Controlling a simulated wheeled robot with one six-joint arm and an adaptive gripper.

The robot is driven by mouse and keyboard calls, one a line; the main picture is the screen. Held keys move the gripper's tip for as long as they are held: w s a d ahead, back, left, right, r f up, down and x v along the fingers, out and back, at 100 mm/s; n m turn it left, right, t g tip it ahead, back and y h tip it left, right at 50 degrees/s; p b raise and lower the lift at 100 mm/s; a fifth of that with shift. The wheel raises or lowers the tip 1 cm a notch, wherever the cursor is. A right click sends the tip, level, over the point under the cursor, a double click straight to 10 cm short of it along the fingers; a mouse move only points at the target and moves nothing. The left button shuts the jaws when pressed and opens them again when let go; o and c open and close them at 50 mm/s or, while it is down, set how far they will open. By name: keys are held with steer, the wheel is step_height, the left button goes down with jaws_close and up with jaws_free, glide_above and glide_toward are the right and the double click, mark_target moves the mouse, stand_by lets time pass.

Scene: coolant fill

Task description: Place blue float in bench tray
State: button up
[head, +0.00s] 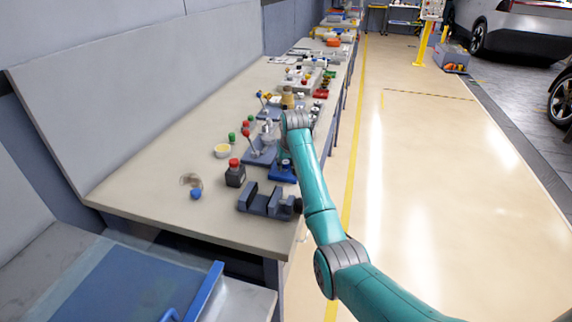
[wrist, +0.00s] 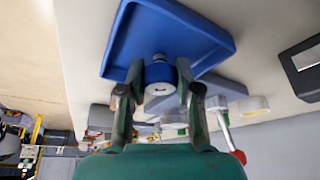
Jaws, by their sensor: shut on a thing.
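The blue float (wrist: 160,76) is a short round piece with a blue side, a pale end face and a small grey knob. It sits between the fingertips of my gripper (wrist: 156,84), which is shut on it. The blue bench tray (wrist: 210,40) is a shallow square tray directly beyond the float in the wrist view. In the head view the tray (head: 283,174) lies on the bench, and my gripper (head: 286,158) is over its far part. I cannot tell whether the float touches the tray floor. In the head view the float is not clearly visible.
A grey vise-like block (head: 266,202) stands nearer than the tray, with a dark red-capped bottle (head: 235,174) to its left. A grey fixture with a red-knobbed lever (head: 249,141) is close behind the tray. A blue ball-like thing (head: 196,194) lies left; the bench's near left is clear.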

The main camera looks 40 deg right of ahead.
steer(key=shift+f, duration=0.1)
steer(key=o, duration=0.9)
steer(key=v, duration=1.2)
